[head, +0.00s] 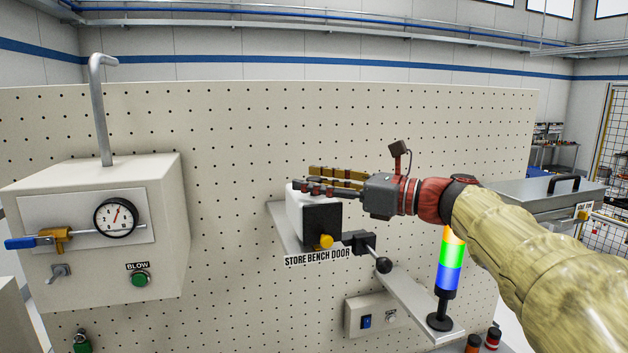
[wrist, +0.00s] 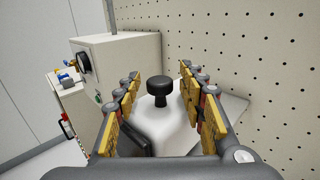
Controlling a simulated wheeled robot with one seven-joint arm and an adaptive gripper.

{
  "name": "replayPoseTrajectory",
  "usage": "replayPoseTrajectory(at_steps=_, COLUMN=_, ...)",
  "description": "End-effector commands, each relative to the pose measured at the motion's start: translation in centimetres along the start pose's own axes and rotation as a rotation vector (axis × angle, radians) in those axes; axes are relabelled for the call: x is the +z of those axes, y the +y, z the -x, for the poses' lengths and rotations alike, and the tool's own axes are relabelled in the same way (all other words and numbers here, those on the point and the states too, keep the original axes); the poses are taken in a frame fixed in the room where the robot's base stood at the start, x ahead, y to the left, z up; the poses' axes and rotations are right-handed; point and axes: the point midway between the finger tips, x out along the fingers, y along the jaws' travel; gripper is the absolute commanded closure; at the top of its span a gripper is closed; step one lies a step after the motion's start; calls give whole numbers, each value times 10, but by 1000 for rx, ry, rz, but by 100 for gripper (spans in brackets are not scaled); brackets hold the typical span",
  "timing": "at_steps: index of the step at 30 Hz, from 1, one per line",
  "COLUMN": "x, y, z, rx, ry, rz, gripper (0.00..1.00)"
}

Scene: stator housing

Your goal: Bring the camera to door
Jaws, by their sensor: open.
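My gripper (head: 306,181) is open, its fingers pointing left above a white box with a black front (head: 322,222). The box sits on a narrow shelf on the pegboard, above the label "STORE BENCH DOOR" (head: 317,256). A yellow knob (head: 326,241) shows at its lower front. In the wrist view, a black knob (wrist: 160,88) on the white top (wrist: 176,128) lies between the two spread fingers, with space on both sides. Contact with the fingers cannot be told. I cannot clearly identify a camera or an open door.
A black latch with a ball handle (head: 383,264) sits right of the box. A yellow, green and blue stack light (head: 450,262) stands on the shelf's right part. A cabinet with a gauge (head: 115,217) stands left. The pegboard (head: 230,130) is bare above.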

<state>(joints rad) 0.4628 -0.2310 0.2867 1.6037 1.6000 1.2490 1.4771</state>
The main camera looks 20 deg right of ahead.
Motion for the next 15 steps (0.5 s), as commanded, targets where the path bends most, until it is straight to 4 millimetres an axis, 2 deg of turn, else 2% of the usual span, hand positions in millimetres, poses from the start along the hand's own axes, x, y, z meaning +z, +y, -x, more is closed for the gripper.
replayPoseTrajectory(at_steps=8, x=0, y=0, z=-2, rx=0, ry=0, rz=0, gripper=60)
replayPoseTrajectory(at_steps=15, x=0, y=0, z=-2, rx=0, ry=0, rz=0, gripper=73)
